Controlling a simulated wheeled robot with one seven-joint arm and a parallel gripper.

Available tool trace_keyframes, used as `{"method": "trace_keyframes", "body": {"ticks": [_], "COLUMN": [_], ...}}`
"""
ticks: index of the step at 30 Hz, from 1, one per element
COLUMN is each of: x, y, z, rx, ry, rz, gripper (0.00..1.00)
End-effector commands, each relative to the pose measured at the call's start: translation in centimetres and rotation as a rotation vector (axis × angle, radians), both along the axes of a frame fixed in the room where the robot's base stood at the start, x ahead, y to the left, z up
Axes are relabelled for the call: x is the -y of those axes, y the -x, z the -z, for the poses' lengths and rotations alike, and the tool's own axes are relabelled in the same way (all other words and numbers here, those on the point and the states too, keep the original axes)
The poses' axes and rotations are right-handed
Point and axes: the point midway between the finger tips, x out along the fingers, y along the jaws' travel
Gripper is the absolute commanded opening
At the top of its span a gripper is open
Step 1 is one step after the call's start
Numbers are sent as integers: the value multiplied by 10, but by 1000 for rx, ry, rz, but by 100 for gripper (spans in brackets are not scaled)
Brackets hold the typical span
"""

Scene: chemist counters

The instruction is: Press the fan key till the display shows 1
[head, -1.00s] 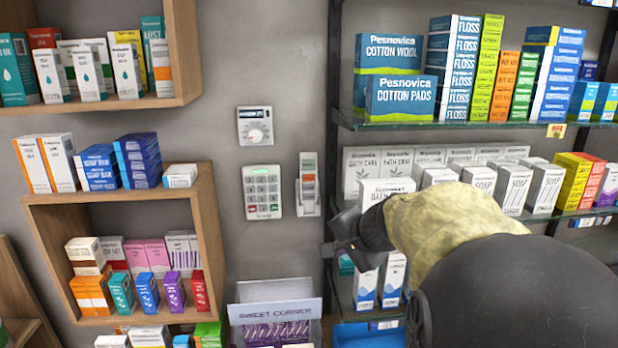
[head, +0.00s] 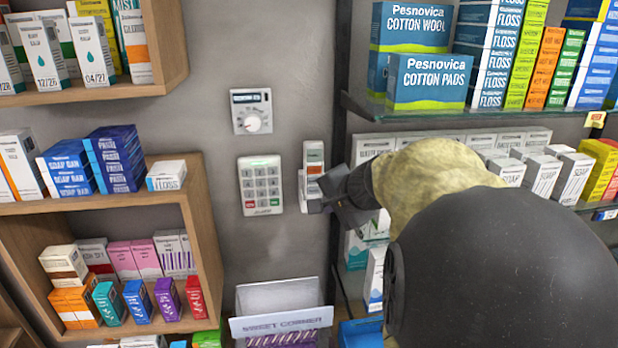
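Three small units are on the grey wall. A white panel (head: 252,110) has a dark display strip above a round dial; its digits are too small to read. Below it is a white keypad (head: 260,185) with several grey keys and a red and a green key at the bottom. To its right is a slim white unit (head: 313,160) with an orange patch. I cannot tell which key is the fan key. My dark gripper (head: 322,194) is at the slim unit's lower right and hides part of it. I cannot tell whether it touches or whether its fingers are apart.
Wooden box shelves (head: 198,215) with medicine boxes are at the left. A glass shelf (head: 385,116) with cotton and floss boxes is at the right, close to my arm. Bare wall lies around the units.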

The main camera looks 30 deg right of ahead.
Motion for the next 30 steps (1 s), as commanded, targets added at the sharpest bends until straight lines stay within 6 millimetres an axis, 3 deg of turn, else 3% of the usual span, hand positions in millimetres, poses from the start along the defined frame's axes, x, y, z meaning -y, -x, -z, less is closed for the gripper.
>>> {"method": "trace_keyframes", "body": {"ticks": [11,30], "x": [4,21], "y": [-5,-74], "z": [-1,-1], "rx": [-2,0], "ry": [-1,-1], "rz": [4,-1], "gripper": [0,0]}}
